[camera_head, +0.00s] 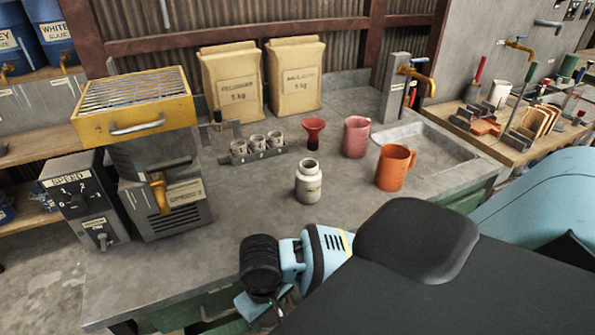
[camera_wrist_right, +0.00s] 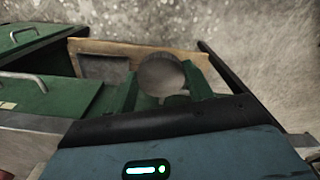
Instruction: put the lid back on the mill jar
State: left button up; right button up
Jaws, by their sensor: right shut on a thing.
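The mill jar (camera_head: 308,183), small and pale grey-white, stands upright on the grey workbench. Its mouth looks open at the top. My right gripper (camera_wrist_right: 168,80) is shut on a round grey disc, the lid (camera_wrist_right: 160,73), which shows between its fingers in the right wrist view. In the head view, my right wrist is low at the bench's front edge, nearer than the jar and to its left; the fingers and lid cannot be made out there. My left gripper is not in view.
A red funnel (camera_head: 313,131), pink jug (camera_head: 356,137) and orange jug (camera_head: 395,167) stand behind and right of the jar. A rack of small cups (camera_head: 257,147) is behind it. A green drawer (camera_wrist_right: 45,110) is near my right gripper.

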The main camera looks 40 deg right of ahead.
aim_at(309, 176)
jog(key=k+l+u, duration=0.2)
jog(key=l, duration=0.15)
jog(key=k+l+u, duration=0.15)
jog(key=l, duration=0.2)
jog(key=k+l, duration=0.25)
jog(key=l, duration=0.2)
jog(key=k+l+u, duration=0.1)
jog(key=l, duration=0.3)
jog(key=k+l, duration=0.6)
jog(key=l, duration=0.25)
jog(key=u, duration=0.05)
